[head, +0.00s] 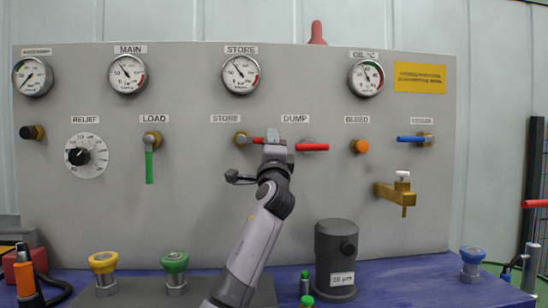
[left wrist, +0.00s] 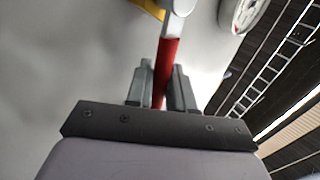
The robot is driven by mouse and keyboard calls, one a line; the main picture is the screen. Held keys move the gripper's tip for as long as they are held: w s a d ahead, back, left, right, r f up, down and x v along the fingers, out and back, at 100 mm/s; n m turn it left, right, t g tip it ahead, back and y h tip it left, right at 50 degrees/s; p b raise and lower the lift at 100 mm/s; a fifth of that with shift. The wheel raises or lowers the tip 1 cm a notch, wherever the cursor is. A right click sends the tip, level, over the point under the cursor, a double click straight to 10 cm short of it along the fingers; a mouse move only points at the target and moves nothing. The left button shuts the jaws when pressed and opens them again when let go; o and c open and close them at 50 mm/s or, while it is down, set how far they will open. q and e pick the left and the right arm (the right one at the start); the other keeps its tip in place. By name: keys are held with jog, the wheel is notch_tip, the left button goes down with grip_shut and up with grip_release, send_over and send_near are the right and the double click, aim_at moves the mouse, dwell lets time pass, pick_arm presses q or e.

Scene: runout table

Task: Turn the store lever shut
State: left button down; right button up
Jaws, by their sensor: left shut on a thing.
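The store lever (head: 256,140) is on the grey panel under the STORE label. Its red handle lies about level, pointing right from its brass pivot. My left gripper (head: 272,142) is at the handle's outer part and hides its end. In the left wrist view the red handle (left wrist: 168,58) runs between the two fingers (left wrist: 162,85), and they are shut on it. My right gripper is not in view.
The red dump lever (head: 313,147) lies level just right of my gripper. The green load lever (head: 149,166) hangs down at left. A dark cylinder (head: 335,250) stands on the blue table below. A brass tap (head: 397,194) juts out at right.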

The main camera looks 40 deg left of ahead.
pick_arm(q)
jog(key=shift+r+n+g+y+b, duration=0.4)
jog(key=shift+n+g+y, duration=0.1)
jog(key=shift+n, duration=0.5)
jog(key=shift+r+n, duration=0.15)
jog(key=shift+n, duration=0.15)
jog(key=c, duration=1.1)
grip_release()
